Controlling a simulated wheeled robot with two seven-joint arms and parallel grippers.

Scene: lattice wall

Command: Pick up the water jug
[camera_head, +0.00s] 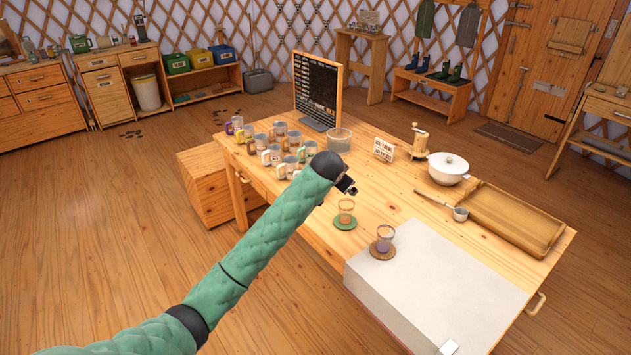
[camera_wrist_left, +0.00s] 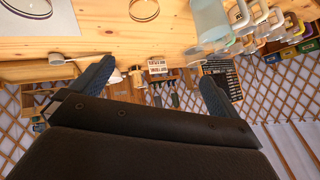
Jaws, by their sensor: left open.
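A pale, translucent vessel, apparently the water jug (camera_wrist_left: 209,20), is at the top of the left wrist view, cut off by the frame edge. In the head view a clear round container (camera_head: 339,140) stands behind my left wrist, partly hidden; I cannot tell if it is the same vessel. My left gripper (camera_head: 346,188) is over the table, between the cups and the two glasses. In the left wrist view its fingers (camera_wrist_left: 153,88) are spread with nothing between them. The vessel is outside the fingers. My right gripper is not in view.
Several mugs (camera_head: 272,155) crowd the table's left side before a chalkboard (camera_head: 318,85). Two glasses stand on coasters, one green (camera_head: 345,222), one brown (camera_head: 382,252). A small sign (camera_head: 384,149), grinder (camera_head: 420,142), white pot (camera_head: 448,168) and wooden tray (camera_head: 505,217) stand farther right.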

